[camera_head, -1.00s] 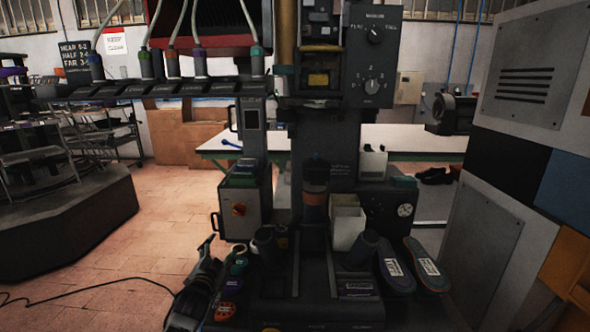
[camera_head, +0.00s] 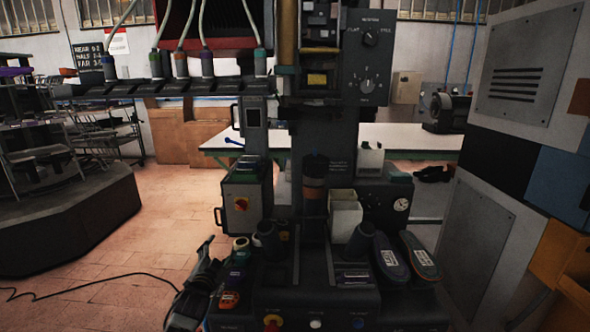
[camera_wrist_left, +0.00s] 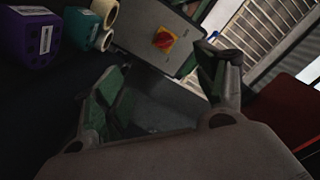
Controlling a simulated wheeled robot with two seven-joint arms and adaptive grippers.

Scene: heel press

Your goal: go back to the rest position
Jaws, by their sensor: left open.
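My left gripper (camera_head: 207,262) is at the lower left of the head view, left of the press base and beside several small rolls and spools. In the left wrist view its two fingers (camera_wrist_left: 160,85) stand wide apart with nothing between them. My right gripper is not in the head view. The heel press (camera_head: 325,140) stands upright in the middle, with a control panel (camera_head: 366,55) at its top right.
Two shoe soles (camera_head: 405,258) lie right of the press base. A white bin (camera_head: 346,215) and a dark cup (camera_head: 360,240) stand beside the column. A box with a red knob (camera_head: 243,203) is near my left gripper; it also shows in the wrist view (camera_wrist_left: 165,40). Floor at left is open.

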